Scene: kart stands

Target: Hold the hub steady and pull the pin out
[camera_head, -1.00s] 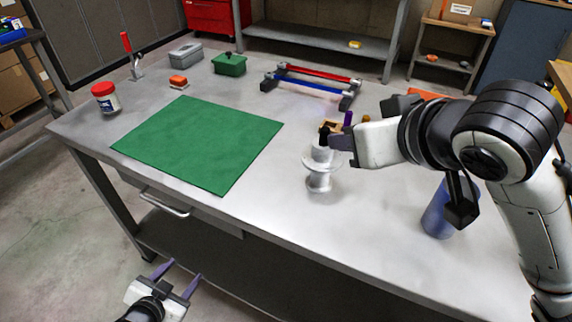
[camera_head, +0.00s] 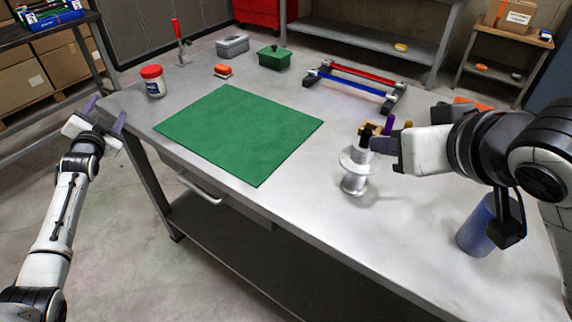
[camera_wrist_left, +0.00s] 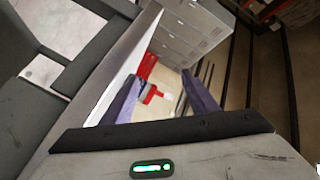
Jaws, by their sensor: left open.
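The silver hub (camera_head: 354,178), a flanged spool, stands upright on the grey workbench right of the green mat. My right gripper (camera_head: 372,141) is at the hub's top, coming from the right. Its dark fingers cover the hub's upper end; I cannot tell whether they are shut on it. I cannot make out the pin. My left gripper (camera_head: 105,112) is open and empty, off the bench's left corner and far from the hub. Its purple fingers show apart in the left wrist view (camera_wrist_left: 160,95), with nothing between them.
The green mat (camera_head: 240,132) lies flat and bare. A red-lidded jar (camera_head: 153,82), a green box (camera_head: 273,58) and a rack with red and blue bars (camera_head: 355,82) stand behind. A blue cylinder (camera_head: 477,226) stands on the right, near my right arm.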

